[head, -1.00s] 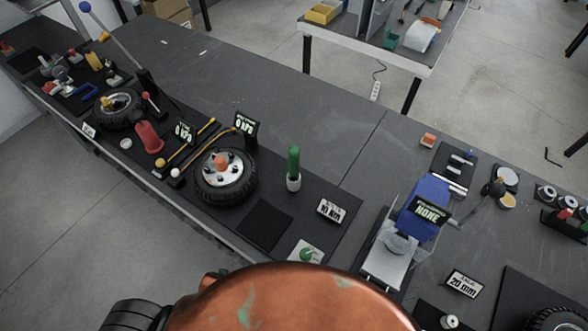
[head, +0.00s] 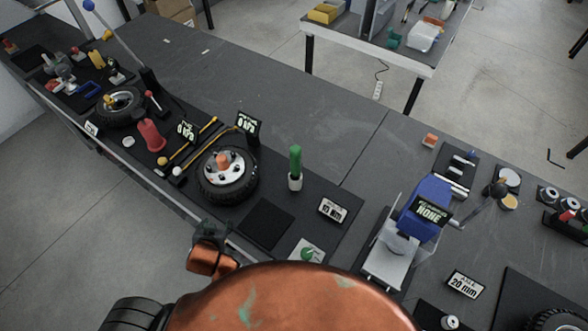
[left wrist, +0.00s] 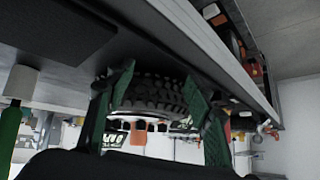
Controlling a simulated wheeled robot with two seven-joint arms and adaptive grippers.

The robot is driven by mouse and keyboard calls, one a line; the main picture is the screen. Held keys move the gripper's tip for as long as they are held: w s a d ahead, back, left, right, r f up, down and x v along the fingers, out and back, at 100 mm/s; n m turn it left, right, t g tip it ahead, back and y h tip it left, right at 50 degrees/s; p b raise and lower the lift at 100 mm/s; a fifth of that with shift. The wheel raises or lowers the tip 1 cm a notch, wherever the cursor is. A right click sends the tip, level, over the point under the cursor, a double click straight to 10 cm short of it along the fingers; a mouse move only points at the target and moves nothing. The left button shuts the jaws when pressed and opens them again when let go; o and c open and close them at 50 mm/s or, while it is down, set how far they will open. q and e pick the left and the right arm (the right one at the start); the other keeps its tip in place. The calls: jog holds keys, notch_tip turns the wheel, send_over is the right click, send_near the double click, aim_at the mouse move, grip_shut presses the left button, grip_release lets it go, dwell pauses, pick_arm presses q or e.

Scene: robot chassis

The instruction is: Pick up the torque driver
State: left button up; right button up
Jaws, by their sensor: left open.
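My left gripper (head: 212,230) is at the bench's front edge, left of and nearer than the driver. In the left wrist view the gripper (left wrist: 160,75) has its green fingers apart and empty, with a tyre seen between them. My right gripper is not in view.
A wheel with an orange hub piece (head: 226,178) lies between my left gripper and the display stand (head: 247,125). A dark square pad (head: 264,224) lies in front of the driver. A blue press-like device (head: 428,205) stands to the right. The bench behind is largely clear.

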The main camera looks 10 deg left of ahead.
pick_arm(q)
jog(key=w+d+r+t, duration=0.3)
jog(key=w+d+r, duration=0.1)
jog(key=w, duration=0.4)
jog(key=m+t+h, duration=0.3)
jog(key=t+h, duration=0.2)
jog(key=t, duration=0.2)
send_near(294, 160)
jog(key=w, duration=0.2)
jog(key=w+r, duration=0.1)
jog(key=w, duration=0.1)
jog(key=shift+w+d+r, duration=0.1)
jog(key=shift+d, duration=0.05)
jog(key=shift+m, duration=0.3)
jog(key=w, duration=0.4)
jog(key=w+f, duration=0.1)
jog(key=w, duration=0.1)
jog(key=shift+w+d, duration=0.4)
jog(key=shift+w, duration=0.45)
jog(key=shift+c, duration=0.7)
grip_shut()
jog(key=shift+r, duration=0.15)
